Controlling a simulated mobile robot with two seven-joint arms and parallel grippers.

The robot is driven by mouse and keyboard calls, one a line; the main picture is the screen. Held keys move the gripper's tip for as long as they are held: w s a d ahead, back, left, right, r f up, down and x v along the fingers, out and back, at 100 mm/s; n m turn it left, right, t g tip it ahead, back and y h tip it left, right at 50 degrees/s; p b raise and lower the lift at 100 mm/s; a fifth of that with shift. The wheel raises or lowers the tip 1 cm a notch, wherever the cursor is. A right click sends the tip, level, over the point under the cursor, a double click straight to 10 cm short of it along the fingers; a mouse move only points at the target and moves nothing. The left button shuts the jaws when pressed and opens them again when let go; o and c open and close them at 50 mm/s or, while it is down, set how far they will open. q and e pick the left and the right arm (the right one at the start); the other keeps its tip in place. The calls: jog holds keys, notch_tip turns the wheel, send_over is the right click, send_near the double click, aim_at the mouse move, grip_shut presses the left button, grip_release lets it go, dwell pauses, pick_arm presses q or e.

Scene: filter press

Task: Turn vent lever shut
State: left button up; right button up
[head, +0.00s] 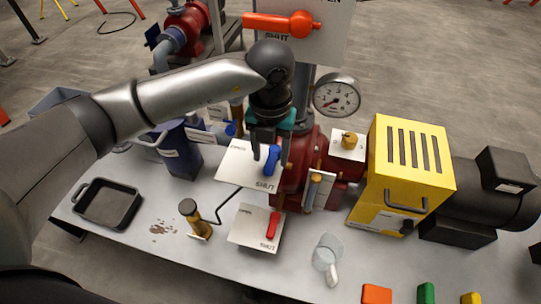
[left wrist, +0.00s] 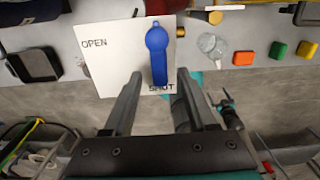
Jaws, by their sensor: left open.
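A blue lever (head: 272,160) sits on a white plate (head: 240,168) marked OPEN and SHUT, at the front of the red machine. In the left wrist view the blue lever (left wrist: 158,55) points down at the word SHUT. My left gripper (head: 266,148) is open just above this plate. In the left wrist view the fingers (left wrist: 158,82) stand apart on either side of the lever's free end; contact cannot be told. A dark and teal part (left wrist: 230,112), perhaps my right gripper, shows small there. I cannot read which lever is the vent.
A red lever (head: 272,226) on a lower plate and an orange lever (head: 268,22) on an upper plate are close by. A brass-topped post (head: 190,212), a gauge (head: 337,95), a yellow housing (head: 405,165) and a black tray (head: 106,205) stand around.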

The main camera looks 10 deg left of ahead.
aim_at(271, 164)
pick_arm(q)
notch_tip(271, 164, up, 14)
jog(key=shift+f, duration=0.2)
jog(key=shift+d+f, duration=0.1)
dwell(0.3)
